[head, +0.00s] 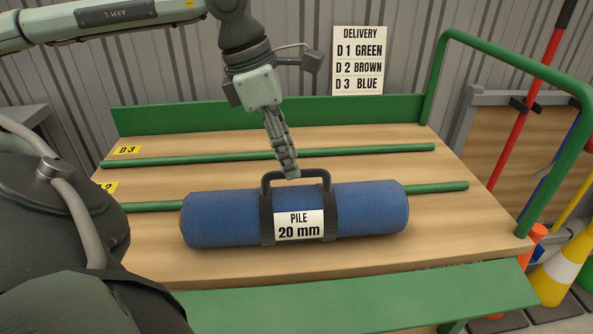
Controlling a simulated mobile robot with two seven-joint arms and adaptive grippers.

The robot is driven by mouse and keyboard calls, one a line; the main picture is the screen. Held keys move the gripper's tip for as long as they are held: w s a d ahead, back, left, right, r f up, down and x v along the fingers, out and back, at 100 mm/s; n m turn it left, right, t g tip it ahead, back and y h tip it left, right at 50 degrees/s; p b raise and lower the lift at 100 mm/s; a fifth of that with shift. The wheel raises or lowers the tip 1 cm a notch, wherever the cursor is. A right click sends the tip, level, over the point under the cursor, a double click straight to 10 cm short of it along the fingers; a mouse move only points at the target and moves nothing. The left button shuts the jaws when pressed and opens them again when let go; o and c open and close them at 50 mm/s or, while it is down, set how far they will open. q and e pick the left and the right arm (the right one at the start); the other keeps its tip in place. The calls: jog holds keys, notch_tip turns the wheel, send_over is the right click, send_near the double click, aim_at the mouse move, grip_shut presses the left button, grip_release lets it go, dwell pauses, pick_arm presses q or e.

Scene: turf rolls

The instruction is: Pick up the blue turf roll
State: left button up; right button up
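The blue turf roll (230,213) lies crosswise on the wooden bench top (200,268), along its front part. Two black straps wrap its middle and join in a raised black carry handle (300,174). A white label on the roll reads "PILE 20 mm". My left gripper (291,175) points down from above, its fingertips at the top bar of the handle, overlapping it in the picture. I see the fingers nearly edge-on, so whether they are open or closed around the bar cannot be told. The roll rests on the bench. My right gripper is out of view.
Green rails (290,153) divide the bench into lanes, with a yellow D3 tag (127,150) at the back left. A delivery sign (358,62) lists D1 green, D2 brown, D3 blue. A green frame (515,66) and a yellow-white cone (562,265) stand at right.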

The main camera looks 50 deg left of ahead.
aim_at(296, 203)
pick_arm(q)
jog(key=x, duration=0.3)
jog(key=shift+w+d+f, duration=0.15)
jog(key=shift+f, duration=0.2)
jog(key=shift+w+f, duration=0.1)
jog(key=shift+f, duration=0.1)
jog(key=shift+c, duration=0.5)
grip_shut()
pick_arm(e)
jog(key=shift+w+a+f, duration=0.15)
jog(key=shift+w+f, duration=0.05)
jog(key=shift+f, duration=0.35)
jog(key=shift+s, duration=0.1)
